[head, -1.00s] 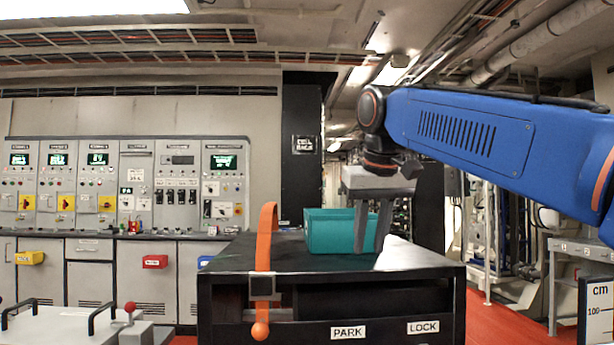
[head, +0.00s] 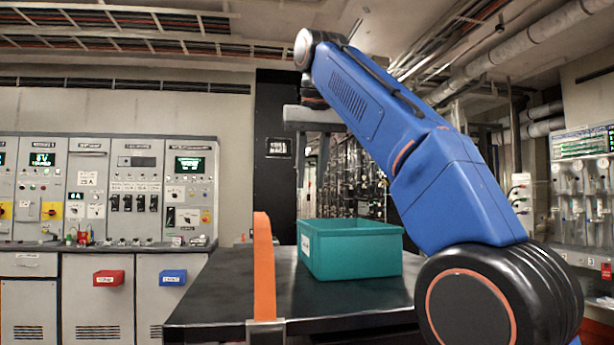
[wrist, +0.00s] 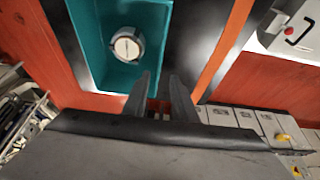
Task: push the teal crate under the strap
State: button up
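The teal crate (head: 350,262) stands upright on the black cart top (head: 225,285). In the wrist view, the crate (wrist: 88,45) holds a round, light-topped cylinder (wrist: 127,45). The orange strap (head: 264,265) rises just left of the crate with a narrow strip of black top between them; it also shows in the wrist view (wrist: 226,45). My gripper (head: 311,178) is raised, with its fingers pointing down, above and apparently beyond the crate. In the wrist view, my gripper (wrist: 160,78) has its fingers apart with nothing between them.
Grey control cabinets (head: 135,185) line the left wall, with a red bin (head: 108,277) and a blue bin (head: 173,276) on their fronts. A dark column (head: 277,150) stands behind the cart. The cart top left of the strap is clear.

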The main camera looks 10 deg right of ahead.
jog(key=shift+f, duration=0.1)
dwell(0.3)
send_near(305, 263)
jog(key=w+f, duration=0.4)
jog(key=shift+w+d+f, duration=0.1)
jog(key=shift+w+f, duration=0.25)
jog(key=shift+f, duration=0.05)
dwell(0.5)
grip_shut()
dwell(1.2)
